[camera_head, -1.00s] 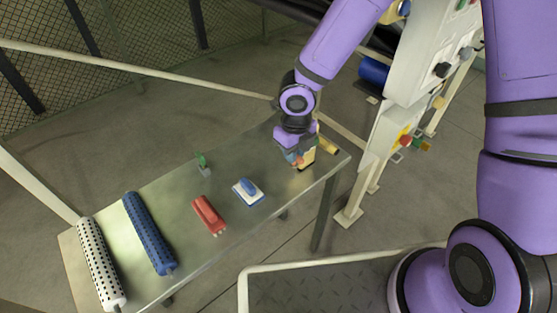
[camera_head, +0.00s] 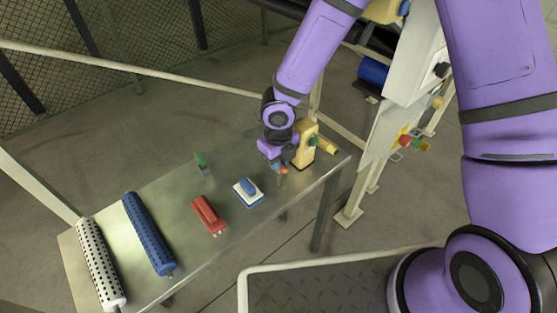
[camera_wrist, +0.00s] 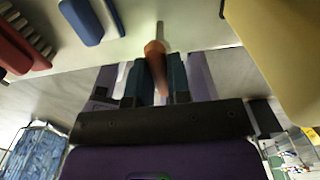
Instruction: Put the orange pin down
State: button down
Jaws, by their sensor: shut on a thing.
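The orange pin (camera_wrist: 156,62) is between the two fingers of my gripper (camera_wrist: 155,85) in the wrist view, with its thin grey tip pointing away from the palm. My gripper (camera_head: 276,162) is shut on it. In the head view the orange pin (camera_head: 284,169) shows as a small spot under my gripper, over the right part of the metal table (camera_head: 225,165). Whether the pin's tip touches the table cannot be told.
A yellow device (camera_head: 306,148) stands close to the right of my gripper. A blue-and-white brush (camera_head: 248,191), a red brush (camera_head: 208,214), a green-topped item (camera_head: 201,160), a blue roller (camera_head: 149,233) and a white dotted roller (camera_head: 99,262) lie leftward. Table between the brush and green item is clear.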

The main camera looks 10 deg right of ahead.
jog(key=c, duration=1.1)
grip_release()
jog(key=shift+r, duration=3.85)
